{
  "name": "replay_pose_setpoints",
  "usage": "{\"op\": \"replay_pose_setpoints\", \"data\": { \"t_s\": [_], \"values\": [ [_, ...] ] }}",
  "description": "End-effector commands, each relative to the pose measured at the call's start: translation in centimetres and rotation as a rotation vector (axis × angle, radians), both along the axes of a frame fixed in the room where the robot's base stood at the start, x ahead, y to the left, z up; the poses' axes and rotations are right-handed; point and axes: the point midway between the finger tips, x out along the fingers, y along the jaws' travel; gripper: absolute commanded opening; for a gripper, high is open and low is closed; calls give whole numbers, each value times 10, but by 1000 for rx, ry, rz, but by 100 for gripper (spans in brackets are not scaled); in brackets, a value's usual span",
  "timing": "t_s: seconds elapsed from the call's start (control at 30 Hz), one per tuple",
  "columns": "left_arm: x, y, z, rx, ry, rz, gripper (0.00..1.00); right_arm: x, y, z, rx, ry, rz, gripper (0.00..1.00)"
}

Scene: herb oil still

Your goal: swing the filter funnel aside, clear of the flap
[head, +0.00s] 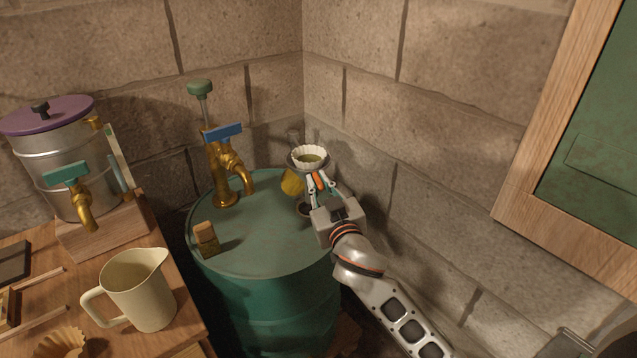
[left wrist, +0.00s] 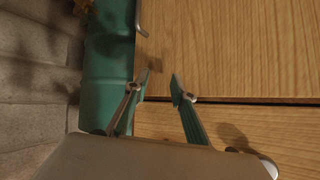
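The filter funnel (head: 309,157), a dark ring with a white pleated paper and greenish contents, sits above the back right of the green drum (head: 265,252). An orange grip (head: 318,181) points from it toward me. My right gripper (head: 318,179) reaches in from the lower right, its fingers closed on both sides of this grip. A yellow piece (head: 291,183) shows under the funnel, partly covered; I cannot tell whether it is the flap. A dark round opening (head: 303,208) in the drum top is partly hidden by my right gripper. My left gripper (left wrist: 161,80) is open and empty before wooden fronts.
A brass tap with a blue handle (head: 223,133) and a cork-like block (head: 206,239) stand on the drum. Stone walls close in behind and right. A cream jug (head: 143,290) and a steel pot (head: 72,160) stand left. A wood-framed green panel (head: 590,120) is at right.

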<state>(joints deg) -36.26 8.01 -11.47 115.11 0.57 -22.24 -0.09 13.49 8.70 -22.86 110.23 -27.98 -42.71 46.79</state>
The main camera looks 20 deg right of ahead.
Motion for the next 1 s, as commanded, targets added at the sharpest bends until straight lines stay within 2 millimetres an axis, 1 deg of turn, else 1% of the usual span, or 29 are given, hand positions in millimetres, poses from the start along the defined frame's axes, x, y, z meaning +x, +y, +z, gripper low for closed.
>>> {"op": "replay_pose_setpoints", "data": {
  "t_s": [0.13,0.23,0.4,0.63,1.0],
  "values": [
    [1,0,2,0,-2,1,25,0,-1,1,0,0,4,0],
    [4,0,10,-2,-10,2,25,1,-7,3,-5,-2,25,0],
    [7,-3,27,-18,-19,4,25,3,-29,5,-10,-1,104,0],
    [-3,-7,31,-31,3,2,25,7,-58,4,-10,-2,215,0],
    [-1,-7,41,-33,-2,3,25,20,-98,2,-9,-3,383,0]
  ]
}}
